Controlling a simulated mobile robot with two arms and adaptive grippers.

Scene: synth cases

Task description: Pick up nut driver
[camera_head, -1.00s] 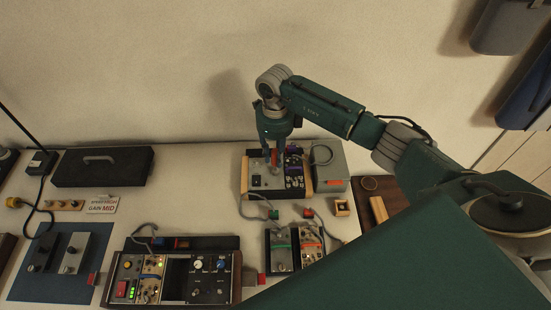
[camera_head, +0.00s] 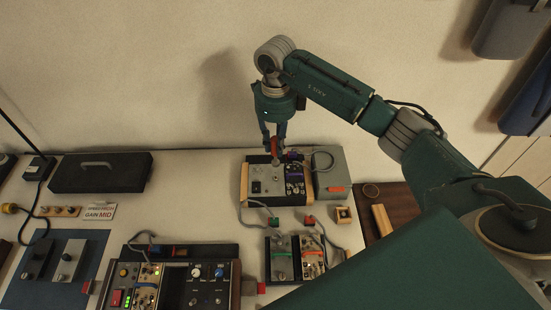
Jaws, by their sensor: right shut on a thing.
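My right gripper (camera_head: 274,138) hangs fingers-down over the back part of a dark synth case (camera_head: 262,198) with wooden ends. It is shut on a small tool with an orange-red handle, which looks like the nut driver (camera_head: 274,149). The tool points down between the fingers, its lower end near the case's back edge. I cannot tell whether that end still touches the case. The fingers partly cover the handle. My left gripper is out of view.
A grey box (camera_head: 331,168) stands right of the case. Two small pedal-like modules (camera_head: 281,263) with cables sit in front. A larger synth case (camera_head: 172,287) is at the front, and a closed black case (camera_head: 101,170) lies back left.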

